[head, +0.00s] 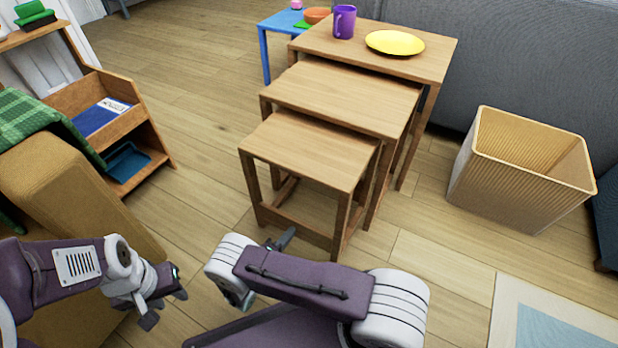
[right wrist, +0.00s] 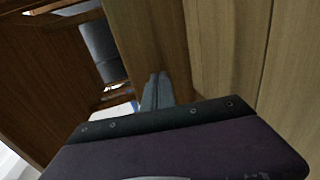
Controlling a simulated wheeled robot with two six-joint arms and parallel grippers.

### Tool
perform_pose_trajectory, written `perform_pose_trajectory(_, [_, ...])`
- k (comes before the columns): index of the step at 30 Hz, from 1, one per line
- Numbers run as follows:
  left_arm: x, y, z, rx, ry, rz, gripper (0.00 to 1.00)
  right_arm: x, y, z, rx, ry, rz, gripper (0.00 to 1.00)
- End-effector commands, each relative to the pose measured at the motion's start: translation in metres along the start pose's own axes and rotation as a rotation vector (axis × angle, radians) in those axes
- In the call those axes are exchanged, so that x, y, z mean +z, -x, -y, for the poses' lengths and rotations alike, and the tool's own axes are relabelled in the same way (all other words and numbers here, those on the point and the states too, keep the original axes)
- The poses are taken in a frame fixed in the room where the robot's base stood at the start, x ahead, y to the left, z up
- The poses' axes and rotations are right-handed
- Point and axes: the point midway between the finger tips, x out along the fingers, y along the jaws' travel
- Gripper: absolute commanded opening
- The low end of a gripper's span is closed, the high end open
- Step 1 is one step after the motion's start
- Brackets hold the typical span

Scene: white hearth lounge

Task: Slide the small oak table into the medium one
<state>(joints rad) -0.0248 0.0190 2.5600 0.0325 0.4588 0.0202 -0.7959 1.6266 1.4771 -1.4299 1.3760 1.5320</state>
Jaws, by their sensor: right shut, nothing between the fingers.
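The small oak table (head: 305,150) stands at the front of a nest of three, its back edge just under the front edge of the medium oak table (head: 345,95). Most of its top sticks out in front. The large oak table (head: 375,65) stands behind over the medium one. My right gripper (head: 288,236) is shut and empty, low in front of the small table's bottom front rail. In the right wrist view its closed fingers (right wrist: 157,92) point at brown wood; I cannot tell whether they touch it. My left gripper (head: 166,306) is open and empty at the lower left.
A purple mug (head: 344,22) and yellow plate (head: 395,43) are on the large table. A ribbed bin (head: 515,170) stands to the right. An ochre seat (head: 75,190) and a wooden shelf unit (head: 150,130) are at left. Floor is clear between seat and tables.

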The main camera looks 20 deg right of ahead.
Motion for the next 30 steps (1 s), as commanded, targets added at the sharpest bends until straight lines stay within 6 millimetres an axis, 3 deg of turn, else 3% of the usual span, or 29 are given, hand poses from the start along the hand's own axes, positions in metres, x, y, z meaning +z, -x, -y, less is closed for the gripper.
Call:
perform_pose_trajectory(7, [0.0,0.003,0.0,0.0,0.0,0.0,0.36,0.001,-0.017,-0.004,0.0,0.0,0.003,0.0])
perform_pose_trajectory(20, [0.0,0.003,0.0,0.0,0.0,0.0,0.36,0.0,-0.023,-0.004,0.0,-0.001,0.001,0.0])
perform_pose_trajectory(30, [-0.001,0.006,0.0,0.0,0.0,0.0,0.36,0.001,-0.044,-0.009,0.0,-0.001,0.003,0.0])
